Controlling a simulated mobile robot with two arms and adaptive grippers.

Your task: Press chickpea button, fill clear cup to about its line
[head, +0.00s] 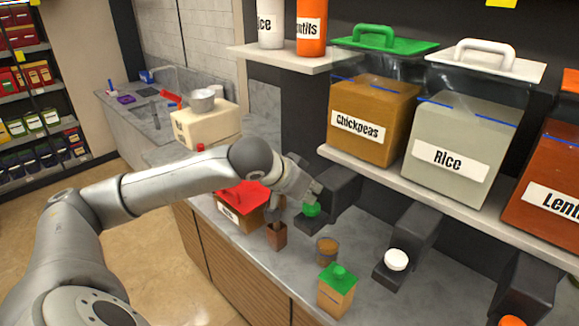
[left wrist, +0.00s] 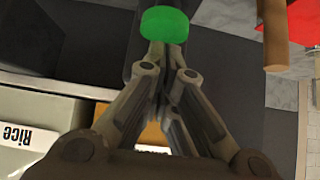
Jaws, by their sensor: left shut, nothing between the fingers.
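The chickpea bin (head: 374,115), labelled "Chickpeas" and with a green lid, stands on the shelf. Its green button (head: 311,209) is on the dark dispenser below, and it also shows at the top of the left wrist view (left wrist: 164,24). My left gripper (head: 314,193) is shut and empty, its fingertips right at the button; I cannot tell whether they press it. A small cup (head: 327,251) with brown contents stands on the counter in front of the dispensers; its line and exact fill level are too small to make out. My right gripper is out of view.
A small box with a green lid (head: 337,291) stands near the cup. A brown block-like holder (head: 277,236) and a red-lidded box (head: 241,205) are left of it. The rice bin (head: 448,147) and its white button (head: 396,260) are to the right.

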